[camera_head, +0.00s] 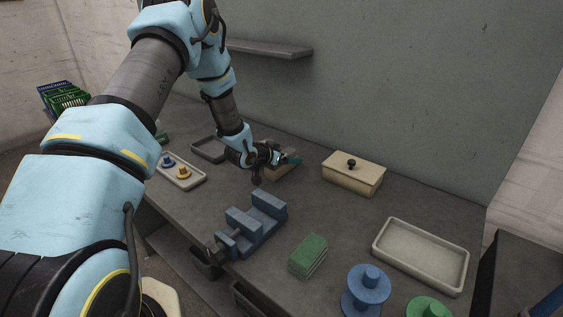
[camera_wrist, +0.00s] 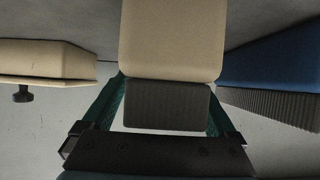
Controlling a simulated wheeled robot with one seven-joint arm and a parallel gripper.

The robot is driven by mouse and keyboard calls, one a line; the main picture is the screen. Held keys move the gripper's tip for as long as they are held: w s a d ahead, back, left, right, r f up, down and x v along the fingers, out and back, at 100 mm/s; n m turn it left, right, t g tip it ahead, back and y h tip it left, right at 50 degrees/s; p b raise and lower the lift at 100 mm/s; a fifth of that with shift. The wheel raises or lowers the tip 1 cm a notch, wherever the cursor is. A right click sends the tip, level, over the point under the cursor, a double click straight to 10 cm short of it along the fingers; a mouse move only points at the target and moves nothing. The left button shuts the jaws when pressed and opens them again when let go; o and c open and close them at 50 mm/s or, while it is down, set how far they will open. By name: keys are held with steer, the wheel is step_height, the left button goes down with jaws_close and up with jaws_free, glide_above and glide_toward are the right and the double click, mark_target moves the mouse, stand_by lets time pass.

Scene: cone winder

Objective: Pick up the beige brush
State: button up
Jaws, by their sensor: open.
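The beige brush (camera_wrist: 172,40) fills the top middle of the wrist view, with its dark ridged bristles (camera_wrist: 166,106) facing my gripper (camera_wrist: 167,88). My gripper is open, with one green finger on each side of the brush; I cannot tell whether they touch it. In the head view my gripper (camera_head: 286,159) is low over the back of the table, and a beige part of the brush (camera_head: 284,173) shows beside it, the rest hidden by the gripper.
A blue brush (camera_wrist: 270,55) is close on the right in the wrist view. A beige lidded box (camera_head: 352,175) with a dark knob stands to the right of my gripper. A blue vise-like block (camera_head: 252,225), green stack (camera_head: 308,256) and empty tray (camera_head: 421,254) are nearer the front.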

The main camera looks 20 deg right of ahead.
steer(key=shift+c, duration=0.4)
jaws_close()
